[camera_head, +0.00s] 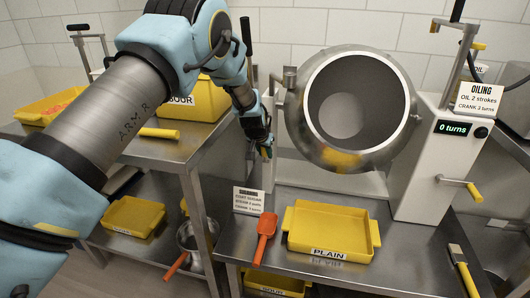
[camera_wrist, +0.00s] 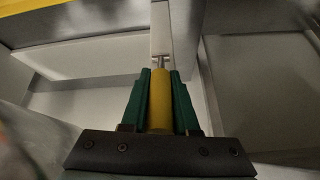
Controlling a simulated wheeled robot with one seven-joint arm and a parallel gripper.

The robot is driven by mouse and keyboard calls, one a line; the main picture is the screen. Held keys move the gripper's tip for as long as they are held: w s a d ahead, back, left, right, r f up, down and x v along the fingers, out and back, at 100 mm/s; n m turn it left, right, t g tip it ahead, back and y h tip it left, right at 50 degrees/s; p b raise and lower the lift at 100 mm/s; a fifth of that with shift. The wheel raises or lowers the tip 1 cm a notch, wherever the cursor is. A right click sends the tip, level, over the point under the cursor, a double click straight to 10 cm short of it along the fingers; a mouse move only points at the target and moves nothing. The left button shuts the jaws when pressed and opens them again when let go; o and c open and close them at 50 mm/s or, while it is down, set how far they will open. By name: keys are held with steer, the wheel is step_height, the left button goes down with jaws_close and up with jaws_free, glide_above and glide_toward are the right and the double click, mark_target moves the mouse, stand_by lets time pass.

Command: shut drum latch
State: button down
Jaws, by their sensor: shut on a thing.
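The steel drum (camera_head: 291,118) is tilted with its round mouth facing forward, on a stand at the back of the right bench. My gripper (camera_head: 265,148) is just left of the drum, beside its stand. In the wrist view my gripper (camera_wrist: 160,92) has its green fingers shut on a yellow cylindrical handle (camera_wrist: 160,100). A short metal stem (camera_wrist: 160,60) runs from the handle toward a pale post. In the head view the handle is mostly hidden by the fingers. I cannot tell whether the latch is engaged.
A yellow tray marked PLAIN (camera_head: 330,230) and an orange scoop (camera_head: 265,235) lie on the bench before the drum. A SUGARING sign (camera_head: 249,201) stands at its left. The right housing has a "0 turns" display (camera_head: 451,128) and a yellow-handled crank (camera_head: 473,191).

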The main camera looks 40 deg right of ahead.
steer(key=c, duration=0.7)
jaws_free()
steer(key=shift+r, duration=0.1)
steer(key=b+v, duration=0.2)
steer(key=v, duration=0.8)
steer(key=shift+s+a+r, duration=0.1)
steer(key=shift+a+r, duration=0.1)
